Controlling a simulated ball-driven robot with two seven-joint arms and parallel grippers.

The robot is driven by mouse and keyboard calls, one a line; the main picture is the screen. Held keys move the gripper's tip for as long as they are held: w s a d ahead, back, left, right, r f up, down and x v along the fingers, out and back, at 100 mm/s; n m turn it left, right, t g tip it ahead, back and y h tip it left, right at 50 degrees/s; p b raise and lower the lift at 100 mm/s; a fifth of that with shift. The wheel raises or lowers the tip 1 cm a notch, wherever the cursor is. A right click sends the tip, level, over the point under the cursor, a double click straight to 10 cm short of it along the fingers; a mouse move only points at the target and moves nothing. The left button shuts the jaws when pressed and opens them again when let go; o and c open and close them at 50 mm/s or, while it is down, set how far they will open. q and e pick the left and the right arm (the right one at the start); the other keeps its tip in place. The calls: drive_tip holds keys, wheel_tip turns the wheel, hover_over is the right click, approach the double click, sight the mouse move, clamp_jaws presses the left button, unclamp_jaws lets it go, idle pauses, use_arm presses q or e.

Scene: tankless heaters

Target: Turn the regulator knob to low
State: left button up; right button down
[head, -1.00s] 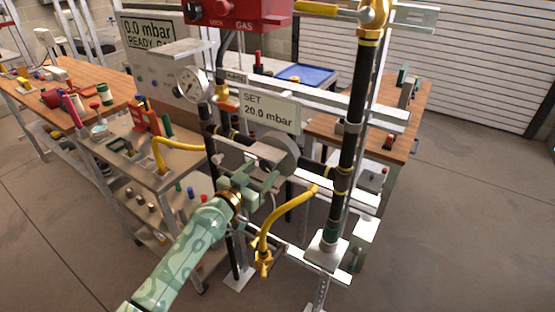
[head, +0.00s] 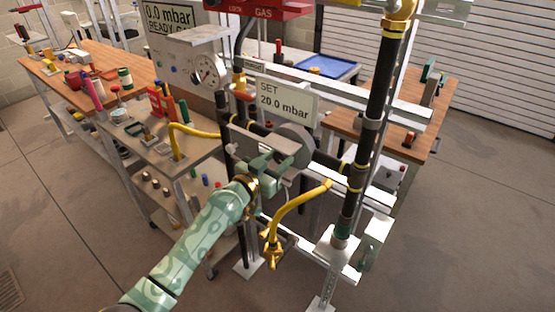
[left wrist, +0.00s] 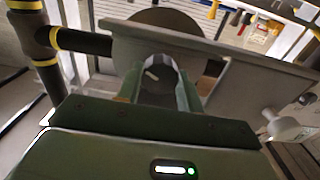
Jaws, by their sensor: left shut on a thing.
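The grey round regulator (head: 295,137) sits on the pipe frame, below a sign reading SET 20.0 mbar (head: 287,101). My left gripper (head: 274,168) is at the regulator's front, shut on its knob, which the fingers mostly hide in the head view. In the left wrist view the grey knob (left wrist: 157,76) shows between the two fingers, with a short light mark on its face. A grey plate (left wrist: 240,70) lies around it, and the dark round regulator body shows behind. My right gripper is in neither view.
A yellow hose (head: 292,208) hangs just right of my left gripper. A black vertical pipe (head: 376,105) stands farther right. A pressure gauge (head: 207,71) is at upper left. A wooden bench (head: 95,62) with tools stands at the left. Open floor lies at the lower right.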

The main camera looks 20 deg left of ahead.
use_arm(q)
drive_tip(key=shift+n+p, duration=0.35)
drive_tip(key=shift+n, duration=0.75)
drive_tip(key=n, duration=0.3)
drive_tip(key=shift+n+p, duration=0.3)
drive_tip(key=shift+p, duration=0.1)
drive_tip(key=n, duration=0.6)
drive_tip(key=shift+p, duration=0.4)
drive_tip(key=n, duration=1)
drive_tip(key=shift+n, duration=0.3)
